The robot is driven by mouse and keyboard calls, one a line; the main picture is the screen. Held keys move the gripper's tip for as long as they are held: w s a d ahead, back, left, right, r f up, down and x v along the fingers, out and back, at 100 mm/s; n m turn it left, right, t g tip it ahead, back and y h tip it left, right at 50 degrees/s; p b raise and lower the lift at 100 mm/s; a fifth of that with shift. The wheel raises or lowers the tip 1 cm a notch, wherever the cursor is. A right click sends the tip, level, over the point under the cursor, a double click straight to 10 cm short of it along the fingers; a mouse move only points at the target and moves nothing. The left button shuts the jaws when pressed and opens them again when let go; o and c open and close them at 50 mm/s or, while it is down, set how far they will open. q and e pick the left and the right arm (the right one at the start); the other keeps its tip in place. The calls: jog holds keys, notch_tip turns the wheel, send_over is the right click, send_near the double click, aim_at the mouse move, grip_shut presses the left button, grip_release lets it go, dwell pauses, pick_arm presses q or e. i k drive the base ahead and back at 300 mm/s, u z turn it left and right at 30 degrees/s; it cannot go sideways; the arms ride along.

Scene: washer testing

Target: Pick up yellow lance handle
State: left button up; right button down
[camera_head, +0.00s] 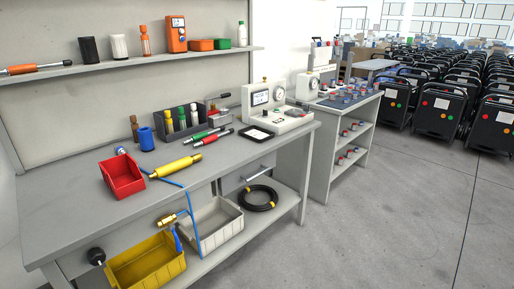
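The yellow lance handle (176,167) lies on the grey workbench top, near its front edge and just right of the red bin (122,187). It lies at a slant, with its right end farther back. A thin blue hose (188,200) passes close to its left end and hangs over the front edge; I cannot tell whether they touch. A green handle (203,134) and a red handle (213,138) lie farther back to the right. Neither of my grippers is in view.
A blue cup (146,139), a rack of bottles, a tablet (257,133) and a gauge unit (277,108) stand on the bench. The lower shelf holds a yellow bin (147,268), a grey bin (217,232) and a coiled hose (257,197). Bench top right of the yellow handle is clear.

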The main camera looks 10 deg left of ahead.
aim_at(169, 169)
jog(key=z, duration=0.5)
jog(key=i, duration=0.8)
jog(key=u, duration=0.5)
jog(key=i, duration=1.2)
jog(key=u, duration=1.1)
